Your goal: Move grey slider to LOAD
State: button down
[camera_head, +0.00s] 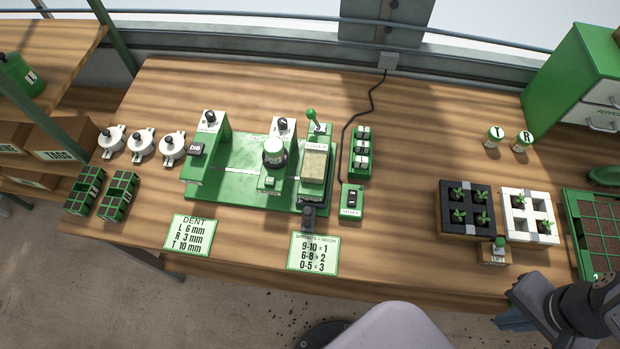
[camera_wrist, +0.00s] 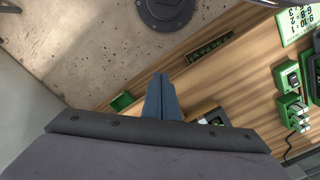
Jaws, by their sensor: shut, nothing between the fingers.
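The green seeder machine (camera_head: 240,165) stands mid-table in the head view. A dark grey handle (camera_head: 308,216) sticks out at its front right, below a block with a beige top (camera_head: 315,166); it looks like the grey slider. My gripper (camera_head: 515,318) is at the lower right of the head view, past the table's front edge and far from the handle. In the wrist view my gripper (camera_wrist: 162,95) shows its blue-grey fingers shut together, with nothing between them. The slider does not clearly show in the wrist view.
A green-lever post (camera_head: 312,120), a switch box (camera_head: 351,202) and a small green rack (camera_head: 360,152) stand by the machine. Black (camera_head: 445,222) and white (camera_head: 548,212) seedling trays stand at the right. Cards (camera_head: 190,234) lie in front. The table between switch box and black tray is clear.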

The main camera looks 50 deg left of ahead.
jog(key=c, duration=1.6)
grip_release()
jog(key=shift+w+a, duration=0.15)
jog(key=w+a+n+b, duration=0.3)
jog(key=w+a+n, duration=0.1)
jog(key=a+n, duration=0.7)
jog(key=r+n+b, duration=0.1)
jog(key=n+b, duration=0.4)
jog(key=n, duration=2)
send_over(307, 210)
jog(key=shift+f+p, duration=0.65)
jog(key=shift+f, duration=3)
jog(key=shift+c, duration=0.6)
grip_shut()
